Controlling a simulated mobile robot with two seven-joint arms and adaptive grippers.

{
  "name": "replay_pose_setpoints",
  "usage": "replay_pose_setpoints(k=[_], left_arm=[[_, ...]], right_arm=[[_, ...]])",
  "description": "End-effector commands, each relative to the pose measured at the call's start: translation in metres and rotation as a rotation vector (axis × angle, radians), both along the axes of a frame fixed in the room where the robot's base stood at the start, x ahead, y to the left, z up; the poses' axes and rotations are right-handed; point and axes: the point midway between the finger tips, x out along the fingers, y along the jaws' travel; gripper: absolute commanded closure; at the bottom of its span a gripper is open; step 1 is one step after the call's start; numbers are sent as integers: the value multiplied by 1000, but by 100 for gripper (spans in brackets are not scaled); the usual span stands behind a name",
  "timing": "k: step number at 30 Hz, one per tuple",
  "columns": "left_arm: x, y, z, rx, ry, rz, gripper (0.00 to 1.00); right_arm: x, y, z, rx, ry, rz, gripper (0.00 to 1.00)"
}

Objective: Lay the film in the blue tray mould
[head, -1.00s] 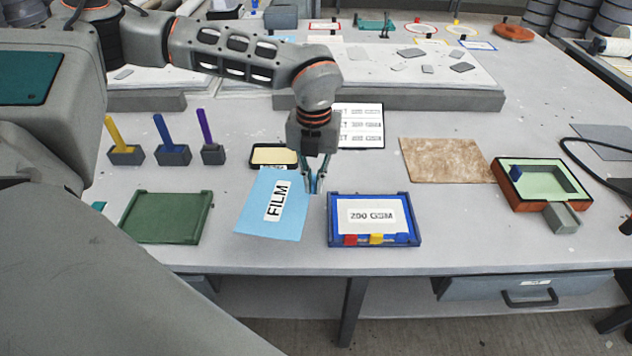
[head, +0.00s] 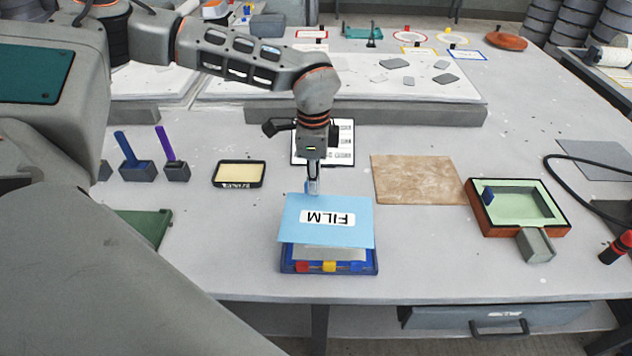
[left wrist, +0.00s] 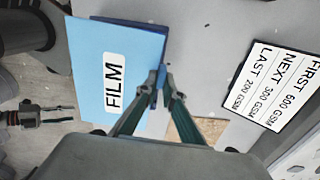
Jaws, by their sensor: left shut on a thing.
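The light blue film (head: 325,232) is a flat sheet with a white FILM label, upside down in the head view. My left gripper (head: 313,188) is shut on a dark blue tab at its far edge. The film hangs over the blue tray mould (head: 288,267) and hides most of it. A pale sheet (head: 320,253) and red and yellow blocks show at the tray's front. In the left wrist view the film (left wrist: 135,58) lies left of my left fingertips (left wrist: 164,82). My right gripper (left wrist: 55,115) shows at that view's left, open and empty, over the floor.
A brown mat (head: 420,178) and an orange mould (head: 480,221) with green inside lie to the right. A black-rimmed pale yellow tray (head: 239,174), a green tray (head: 155,228) and tool holders stand left. A printed list (head: 340,150) lies behind my left gripper.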

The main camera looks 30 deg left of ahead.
Motion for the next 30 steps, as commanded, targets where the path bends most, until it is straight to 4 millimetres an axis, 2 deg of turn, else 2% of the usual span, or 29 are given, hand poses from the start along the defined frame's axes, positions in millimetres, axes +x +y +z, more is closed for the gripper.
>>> replay_pose_setpoints(k=[5, 21, 30], left_arm=[[0, 1, 0, 0, 0, 63, 100], [0, 2, -3, -2, 0, 66, 100], [0, 2, -32, -1, 2, 64, 100]], right_arm=[[-1, 0, -1, 1, 2, -1, 60], [0, 6, -8, 11, -5, 2, 60], [9, 23, -11, 33, -49, 33, 60]])
